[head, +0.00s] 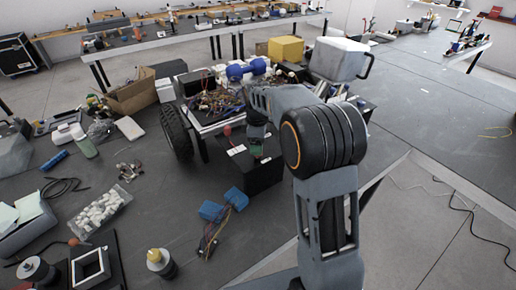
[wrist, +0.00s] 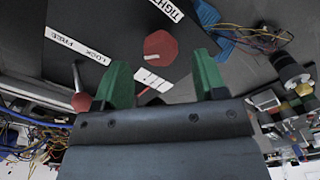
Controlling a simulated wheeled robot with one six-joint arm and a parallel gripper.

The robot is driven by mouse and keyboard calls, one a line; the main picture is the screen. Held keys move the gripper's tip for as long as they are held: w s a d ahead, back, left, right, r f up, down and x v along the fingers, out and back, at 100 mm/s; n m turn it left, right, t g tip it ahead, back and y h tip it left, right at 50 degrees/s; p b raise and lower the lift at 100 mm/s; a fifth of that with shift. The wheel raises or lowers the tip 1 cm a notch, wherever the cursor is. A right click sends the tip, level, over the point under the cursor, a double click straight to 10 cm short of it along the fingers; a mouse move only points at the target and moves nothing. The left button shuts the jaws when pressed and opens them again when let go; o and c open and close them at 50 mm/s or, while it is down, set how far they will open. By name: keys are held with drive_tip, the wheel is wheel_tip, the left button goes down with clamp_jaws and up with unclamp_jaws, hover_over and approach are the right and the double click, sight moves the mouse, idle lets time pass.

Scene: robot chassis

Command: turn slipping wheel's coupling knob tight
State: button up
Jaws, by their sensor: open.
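A red, many-sided knob (wrist: 160,46) stands on a black box (wrist: 100,25), which also shows in the head view (head: 264,178). White labels there read "TIGHT" (wrist: 168,8) and "LOCK FREE" (wrist: 78,46). My gripper (wrist: 162,62) is open, with its green fingers apart on either side of the knob in the picture; I cannot tell whether they touch it. In the head view my gripper (head: 257,143) hangs over the box and hides the knob. A lever with a red ball (wrist: 81,101) stands beside one finger. A black wheel (head: 176,132) is on the chassis.
The chassis tray (head: 214,108) full of wires stands behind the box. Blue blocks (head: 212,211) with wires lie in front of it. A bag of white pieces (head: 100,212) and a green-white bottle (head: 84,143) lie to the left. The grey bench right of my arm is mostly clear.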

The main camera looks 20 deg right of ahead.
drive_tip(key=shift+f, duration=1.45)
drive_tip(key=c, duration=0.9)
